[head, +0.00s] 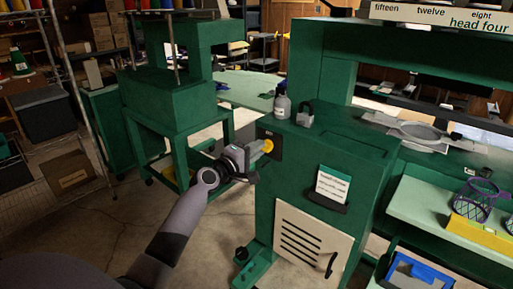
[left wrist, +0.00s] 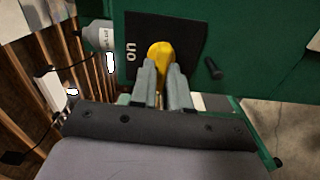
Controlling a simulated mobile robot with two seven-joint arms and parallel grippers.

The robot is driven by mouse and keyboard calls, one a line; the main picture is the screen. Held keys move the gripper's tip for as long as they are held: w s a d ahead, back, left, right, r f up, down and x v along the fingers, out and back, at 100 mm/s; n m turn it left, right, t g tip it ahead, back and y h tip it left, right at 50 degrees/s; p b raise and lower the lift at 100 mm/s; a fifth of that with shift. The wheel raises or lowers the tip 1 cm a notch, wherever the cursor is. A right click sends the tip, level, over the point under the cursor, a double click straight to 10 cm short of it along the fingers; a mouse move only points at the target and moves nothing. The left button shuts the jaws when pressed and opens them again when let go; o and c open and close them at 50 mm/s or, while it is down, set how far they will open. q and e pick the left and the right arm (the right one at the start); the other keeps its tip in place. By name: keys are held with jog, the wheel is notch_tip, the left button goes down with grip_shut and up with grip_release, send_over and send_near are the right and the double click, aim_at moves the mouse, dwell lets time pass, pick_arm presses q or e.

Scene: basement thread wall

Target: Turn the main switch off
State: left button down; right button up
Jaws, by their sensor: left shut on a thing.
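The main switch is a yellow knob (left wrist: 160,52) on a black plate (left wrist: 190,35) marked "on", set in the side of a green machine (head: 335,160). The knob also shows in the head view (head: 268,146). My left gripper (left wrist: 163,78) is shut on the yellow knob, with a finger on either side of it. In the head view my left gripper (head: 256,156) reaches the plate from the left. The knob's lower part is hidden between the fingers. My right gripper is in neither view.
A grey bottle (head: 282,106) and a padlock-shaped item (head: 305,114) stand on top of the machine. A card (head: 332,185) sits in a holder on its front. A second green machine (head: 168,100) stands to the left. Bare floor lies between them.

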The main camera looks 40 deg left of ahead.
pick_arm(q)
jog(key=shift+n, duration=0.5)
jog(key=c, duration=1.1)
grip_release()
jog(key=shift+s, duration=0.15)
jog(key=s, duration=0.7)
jog(key=shift+a, duration=0.25)
